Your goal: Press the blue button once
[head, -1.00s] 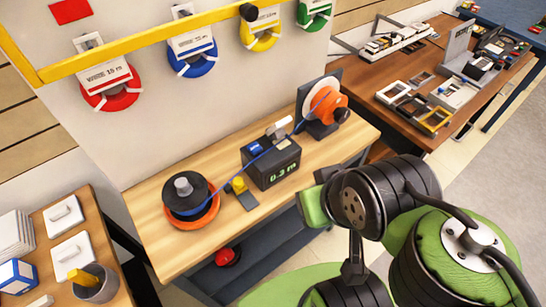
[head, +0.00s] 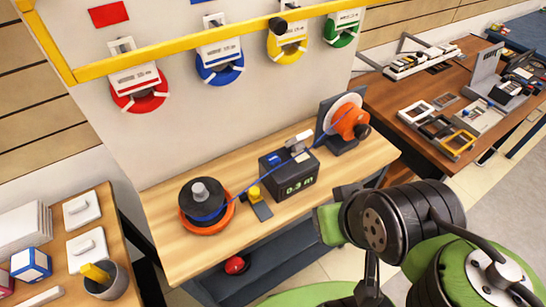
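A small blue button (head: 274,160) shows on top of the dark measuring box (head: 273,184), near its left end. The box stands on the wooden workbench (head: 168,252), and its front display reads 0.3 m. A blue cable (head: 240,196) runs from the dark spool (head: 196,207) on the left across the box to the orange and white reel (head: 349,121) on the right. My arm is at the lower right, in front of the bench and apart from the box. The fingers of my gripper cannot be made out in the head view.
Coloured cable coils hang on the wall panel below a yellow rail (head: 190,48). A brown table (head: 400,88) with parts is at right. A side table with a grey cup (head: 104,283) is at left.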

